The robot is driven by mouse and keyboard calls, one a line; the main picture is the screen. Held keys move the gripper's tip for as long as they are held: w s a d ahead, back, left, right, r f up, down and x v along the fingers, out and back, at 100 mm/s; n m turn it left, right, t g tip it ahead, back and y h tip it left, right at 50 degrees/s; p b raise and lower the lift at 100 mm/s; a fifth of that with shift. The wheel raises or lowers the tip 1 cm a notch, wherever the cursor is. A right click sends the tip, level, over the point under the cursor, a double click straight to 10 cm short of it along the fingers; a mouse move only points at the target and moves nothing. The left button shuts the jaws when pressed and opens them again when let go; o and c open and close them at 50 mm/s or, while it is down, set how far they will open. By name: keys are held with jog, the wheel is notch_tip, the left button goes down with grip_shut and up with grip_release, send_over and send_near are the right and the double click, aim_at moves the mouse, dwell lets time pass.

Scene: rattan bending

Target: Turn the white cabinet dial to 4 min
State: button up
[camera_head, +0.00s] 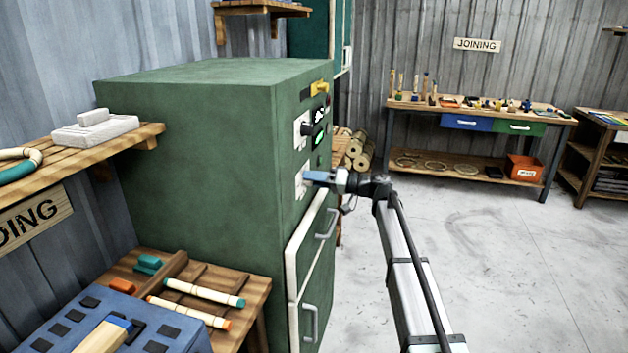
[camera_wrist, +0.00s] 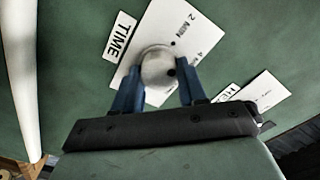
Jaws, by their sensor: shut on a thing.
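The green cabinet (camera_head: 205,165) stands left of centre in the head view. My gripper (camera_head: 312,177) reaches its front at the lower white dial plate (camera_head: 300,186). In the wrist view, the round white dial (camera_wrist: 157,66) sits between the two blue fingers of my gripper (camera_wrist: 158,78), which are shut on its sides. A dark dot shows on the dial's right side. The plate (camera_wrist: 186,22) reads "2 MIN" and, partly cut off, "4". A "TIME" label (camera_wrist: 121,36) lies to the left. The fingers hide the plate's lower part.
An upper dial plate (camera_head: 300,128) with a dark knob, small displays and a yellow handle (camera_head: 319,88) are above my gripper. Cabinet door handles (camera_head: 326,225) stick out below. A wooden rack (camera_head: 200,285) stands at the lower left. The floor (camera_head: 490,245) to the right is clear.

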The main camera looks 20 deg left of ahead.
jog(key=m, duration=0.5)
jog(key=shift+f, duration=0.1)
dwell(0.5)
jog(key=o, duration=1.1)
jog(key=shift+c, duration=0.2)
jog(key=d, duration=1.3)
jog(key=shift+d, duration=0.4)
